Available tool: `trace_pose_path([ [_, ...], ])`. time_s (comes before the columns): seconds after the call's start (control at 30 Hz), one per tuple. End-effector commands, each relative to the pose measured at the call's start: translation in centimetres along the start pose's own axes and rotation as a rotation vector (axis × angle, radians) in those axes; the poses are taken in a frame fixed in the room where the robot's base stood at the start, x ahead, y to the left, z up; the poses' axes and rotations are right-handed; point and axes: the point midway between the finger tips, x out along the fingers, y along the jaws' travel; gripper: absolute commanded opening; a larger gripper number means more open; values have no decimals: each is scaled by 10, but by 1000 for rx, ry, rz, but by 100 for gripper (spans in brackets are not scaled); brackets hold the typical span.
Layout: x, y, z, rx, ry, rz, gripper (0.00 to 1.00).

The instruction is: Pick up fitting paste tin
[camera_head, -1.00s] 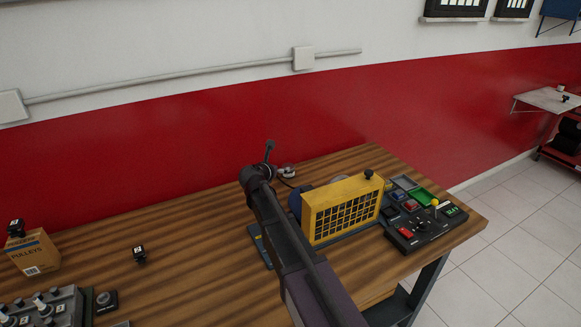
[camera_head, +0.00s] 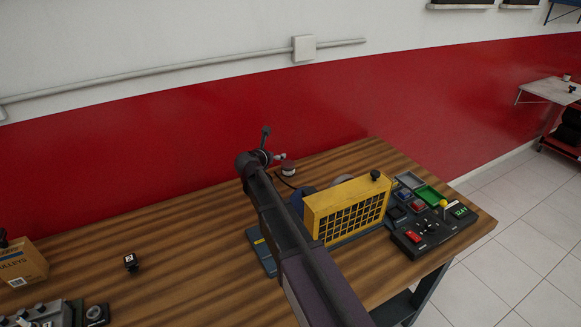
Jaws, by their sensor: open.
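A small round tin-like thing (camera_head: 288,168) with a pale band stands near the back of the wooden bench, left of the yellow unit. It is too small to read, so I cannot tell for certain that it is the fitting paste tin. My gripper (camera_head: 277,157) is at the end of the dark arm, just up and left of that thing in the head view. It is open and holds nothing that I can see. I cannot tell whether its fingers touch the thing. My arm hides part of the bench in front.
A yellow grilled unit (camera_head: 345,208) stands right of my arm. A black control panel (camera_head: 433,230) and small coloured trays (camera_head: 430,195) lie beyond it. A cardboard box (camera_head: 22,263) and a small black part (camera_head: 131,262) are at left. The bench (camera_head: 190,255) is mostly clear between.

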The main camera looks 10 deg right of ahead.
Motion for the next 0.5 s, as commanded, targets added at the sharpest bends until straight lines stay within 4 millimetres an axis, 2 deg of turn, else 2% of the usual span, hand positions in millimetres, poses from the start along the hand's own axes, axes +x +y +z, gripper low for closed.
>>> trace_pose_path([
  [0.13,1,-1,0,1,0,-2,100],
  [0.5,10,-6,-14,3,0,-8,100],
])
